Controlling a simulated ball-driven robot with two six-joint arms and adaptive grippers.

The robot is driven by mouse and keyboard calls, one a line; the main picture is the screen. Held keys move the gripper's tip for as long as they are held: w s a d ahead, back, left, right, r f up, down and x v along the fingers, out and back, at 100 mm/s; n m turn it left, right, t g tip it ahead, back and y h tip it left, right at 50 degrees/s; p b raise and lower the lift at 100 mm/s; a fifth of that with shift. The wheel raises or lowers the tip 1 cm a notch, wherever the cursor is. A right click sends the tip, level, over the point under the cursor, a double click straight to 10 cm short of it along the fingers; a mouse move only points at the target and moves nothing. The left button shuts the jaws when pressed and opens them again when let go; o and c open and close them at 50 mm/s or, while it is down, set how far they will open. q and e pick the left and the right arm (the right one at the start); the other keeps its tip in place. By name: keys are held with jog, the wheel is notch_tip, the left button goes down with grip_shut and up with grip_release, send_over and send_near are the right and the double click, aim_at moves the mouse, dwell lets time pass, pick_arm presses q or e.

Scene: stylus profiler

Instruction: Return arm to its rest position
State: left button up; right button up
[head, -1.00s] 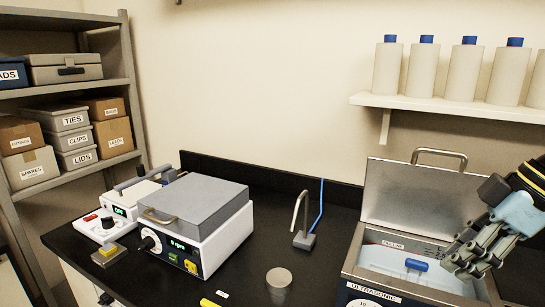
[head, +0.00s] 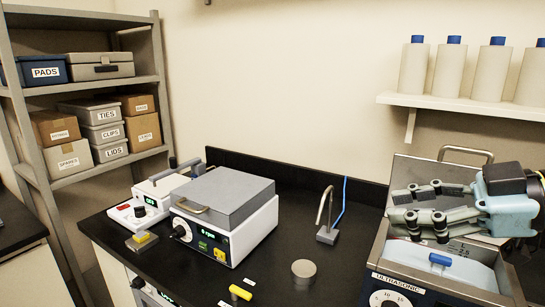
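My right gripper (head: 397,205) is in the head view at the right, level and pointing left, in front of the raised lid of the ultrasonic bath (head: 375,262). Its two fingers lie apart with a gap and nothing between them. A blue handle-like piece (head: 440,259) sits in the bath's pale basin, below the gripper and apart from it. The gripper and its wrist hide part of the lid and the bath's back edge. My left gripper is not in view.
A white device with a grey top (head: 225,190) stands mid-bench, with a smaller device (head: 155,195) to its left. White bottles (head: 454,70) stand on the wall shelf.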

notch_tip(320, 180, up, 10)
jog(key=w+d+m+t+y, duration=0.1)
jog(key=m+t, duration=0.2)
jog(key=t, duration=0.7)
jog(key=d+m+t+h, duration=0.5)
jog(key=d+m+h, duration=0.3)
jog(key=m+h, duration=0.15)
jog(key=s+d+f+m+g+h, duration=0.2)
jog(key=d+f+m+g+h, duration=0.35)
jog(key=f+h, duration=0.3)
jog(key=s+a+f+n+g+y, duration=0.2)
jog(key=s+a+f+g, duration=0.1)
jog(key=s+f+g, duration=0.55)
jog(key=s+a+f+n+g+y, duration=0.25)
jog(key=s+f+g, duration=0.25)
jog(key=s+f, duration=0.7)
notch_tip(320, 180, down, 36)
jog(key=s+d+f+m+g+b, duration=0.1)
jog(key=d+b, duration=0.1)
jog(key=b, duration=1.1)
jog(key=s+f+b, duration=0.5)
jog(key=s+f, duration=0.4)
jog(key=f, duration=0.4)
jog(key=s+d+f+g+b, duration=0.1)
jog(key=s+f+b, duration=0.3)
jog(key=s+f, duration=0.6)
notch_tip(320, 180, down, 3)
jog(key=shift+f+b, duration=0.1)
jog(key=shift+b, duration=0.3)
